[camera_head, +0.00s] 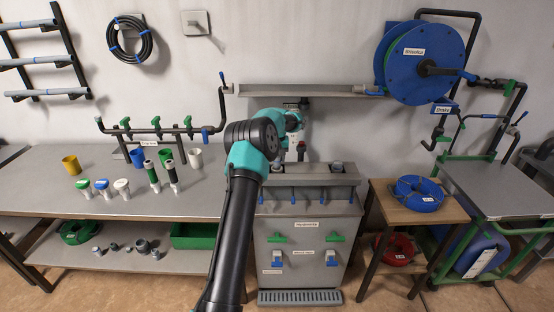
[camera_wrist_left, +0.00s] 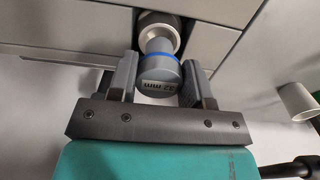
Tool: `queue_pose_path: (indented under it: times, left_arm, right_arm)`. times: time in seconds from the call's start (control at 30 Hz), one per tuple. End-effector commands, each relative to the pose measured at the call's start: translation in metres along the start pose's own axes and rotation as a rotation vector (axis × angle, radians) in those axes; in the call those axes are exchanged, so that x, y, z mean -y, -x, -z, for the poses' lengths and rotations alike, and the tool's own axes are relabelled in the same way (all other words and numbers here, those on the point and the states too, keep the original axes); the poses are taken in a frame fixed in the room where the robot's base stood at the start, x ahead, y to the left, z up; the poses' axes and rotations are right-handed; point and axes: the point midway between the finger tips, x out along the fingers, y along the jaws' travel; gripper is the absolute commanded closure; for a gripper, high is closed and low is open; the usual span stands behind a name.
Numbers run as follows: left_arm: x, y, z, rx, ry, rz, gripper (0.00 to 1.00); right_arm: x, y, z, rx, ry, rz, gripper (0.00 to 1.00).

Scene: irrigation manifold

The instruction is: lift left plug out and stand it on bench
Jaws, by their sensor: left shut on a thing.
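The bench (camera_head: 35,190) is the grey table at left. My right gripper is not in view.
The bench's front left is clear. A wooden side table (camera_head: 400,205) stands right of the cabinet.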

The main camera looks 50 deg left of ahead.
Motion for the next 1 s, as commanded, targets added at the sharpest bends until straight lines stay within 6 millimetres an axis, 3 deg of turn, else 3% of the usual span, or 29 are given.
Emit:
queue_pose_path:
  times: [1.0]
  left_arm:
    - [0.000, 0.022, 0.000, 0.000, 0.000, 0.000, 0.83]
  right_arm:
    - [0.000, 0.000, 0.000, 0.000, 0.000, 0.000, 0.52]
